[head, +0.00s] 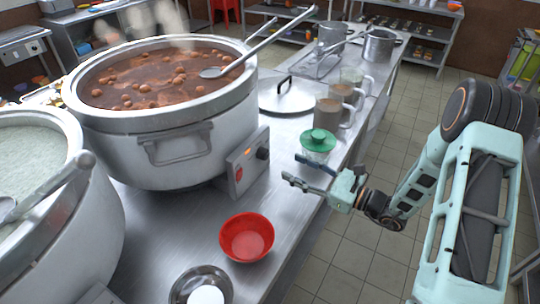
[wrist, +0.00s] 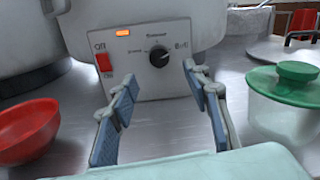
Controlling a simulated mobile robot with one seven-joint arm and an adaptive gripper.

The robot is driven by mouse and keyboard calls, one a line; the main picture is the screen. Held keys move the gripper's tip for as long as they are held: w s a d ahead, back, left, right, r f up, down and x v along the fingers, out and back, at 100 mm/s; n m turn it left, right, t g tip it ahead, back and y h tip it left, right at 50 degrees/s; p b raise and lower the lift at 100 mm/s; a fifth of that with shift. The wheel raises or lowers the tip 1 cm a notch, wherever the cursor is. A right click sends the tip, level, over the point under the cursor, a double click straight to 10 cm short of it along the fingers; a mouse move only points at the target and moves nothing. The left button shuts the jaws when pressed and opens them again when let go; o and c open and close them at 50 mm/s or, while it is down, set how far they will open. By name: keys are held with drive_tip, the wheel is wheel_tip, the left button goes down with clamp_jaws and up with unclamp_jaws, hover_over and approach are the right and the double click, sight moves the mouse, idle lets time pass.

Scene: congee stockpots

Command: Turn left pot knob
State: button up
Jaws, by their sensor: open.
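A large pot of brown soup with round balls (head: 190,150) stands mid-counter. Its control box (head: 247,160) faces my gripper and carries a black round knob (head: 262,153) and a red switch. In the wrist view the knob (wrist: 159,56) has a pale mark pointing to the upper right; the red switch (wrist: 104,62) and a lit orange lamp (wrist: 123,33) are to its left. A second pot, with white congee (head: 85,235), is at the left edge; its knob is not seen. My gripper (head: 292,169) is open and empty, its fingers (wrist: 160,80) apart from the knob and pointing toward it.
A green-lidded glass jar (head: 318,146) stands close behind my gripper, right in the wrist view. A red bowl (head: 246,237) and a steel bowl (head: 200,285) are nearer the front. Mugs (head: 330,112) and a flat lid (head: 290,95) stand farther back.

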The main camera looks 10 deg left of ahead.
sight(267, 155)
drive_tip(key=x, duration=0.9)
drive_tip(key=shift+a, duration=0.1)
drive_tip(key=shift+c, duration=0.4)
drive_tip(key=c, duration=1.1)
